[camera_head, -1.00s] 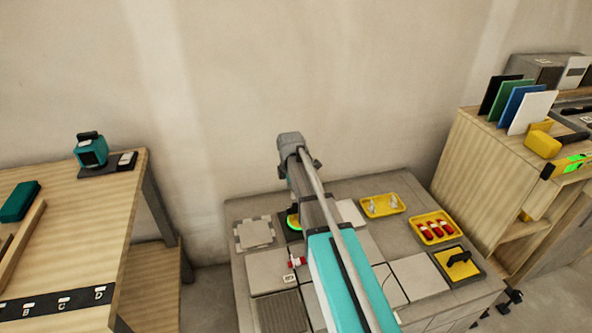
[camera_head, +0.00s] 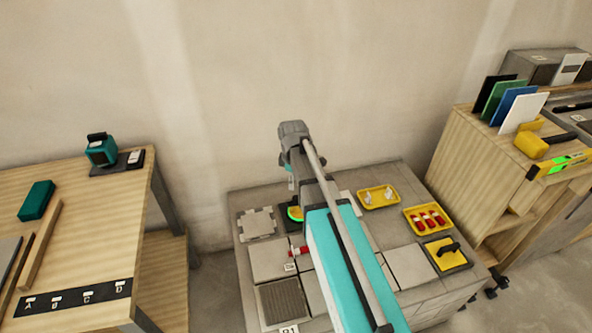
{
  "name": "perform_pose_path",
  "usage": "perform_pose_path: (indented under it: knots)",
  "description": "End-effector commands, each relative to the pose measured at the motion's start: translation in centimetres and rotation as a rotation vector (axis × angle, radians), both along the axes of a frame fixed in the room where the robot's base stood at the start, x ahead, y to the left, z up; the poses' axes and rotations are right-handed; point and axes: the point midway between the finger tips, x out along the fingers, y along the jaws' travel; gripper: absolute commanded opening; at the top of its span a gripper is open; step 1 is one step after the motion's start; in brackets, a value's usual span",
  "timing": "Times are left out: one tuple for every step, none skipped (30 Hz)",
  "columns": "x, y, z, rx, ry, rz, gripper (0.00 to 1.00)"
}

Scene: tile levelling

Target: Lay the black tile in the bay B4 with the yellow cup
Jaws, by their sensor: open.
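A dark square (camera_head: 284,222), apparently a black tile, lies at the back of the grey platform. A rounded yellow and green thing (camera_head: 295,213), possibly the yellow cup, is on it, partly hidden by my arm. My gripper (camera_head: 291,193) hangs just above it below my wrist. Its fingers are small and mostly hidden, and I see nothing held in it. Another black panel (camera_head: 491,92) stands upright with green, blue and white ones on the right cabinet. I cannot read which bay is B4.
The platform (camera_head: 408,265) bears grey tiles, yellow trays with white (camera_head: 378,197) and red pieces (camera_head: 428,218), and a yellow square with a black handle (camera_head: 446,253). A red-tipped piece (camera_head: 300,251) lies mid-platform. A wooden table (camera_head: 85,245) stands left, a cabinet (camera_head: 470,150) right.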

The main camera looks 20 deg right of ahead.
Motion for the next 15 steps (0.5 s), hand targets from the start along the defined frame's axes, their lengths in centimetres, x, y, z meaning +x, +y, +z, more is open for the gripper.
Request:
perform_pose_path:
  knots:
    - [-0.6, 0.1, 0.9, 0.000, 0.000, -0.025, 0.69]
    - [-0.8, 0.1, 1.2, 0.000, 0.000, -0.041, 0.69]
    - [-1.1, 0.1, 1.5, 0.000, 0.000, -0.062, 0.69]
    - [-1.4, 0.2, 1.8, 0.000, 0.000, -0.079, 0.69]
    - [-1.6, 0.2, 2.0, 0.000, 0.000, -0.094, 0.69]
    - [-1.9, 0.2, 2.4, 0.000, 0.000, -0.116, 0.69]
    - [-2.1, 0.3, 2.6, 0.000, 0.000, -0.132, 0.69]
    - [-2.3, 0.3, 2.9, 0.000, 0.000, -0.148, 0.69]
    - [-2.6, 0.3, 3.2, 0.000, 0.000, -0.170, 0.69]
    - [-2.8, 0.4, 3.5, 0.000, 0.000, -0.185, 0.69]
    - [-3.1, 0.4, 3.7, 0.000, 0.000, -0.202, 0.69]
    - [-3.4, 0.4, 4.0, 0.000, 0.000, -0.222, 0.69]
    - [-3.6, 0.5, 4.3, 0.000, 0.000, -0.239, 0.69]
    - [-3.8, 0.5, 4.6, 0.000, 0.000, -0.254, 0.69]
    - [-4.1, 0.5, 4.9, 0.000, 0.000, -0.276, 0.69]
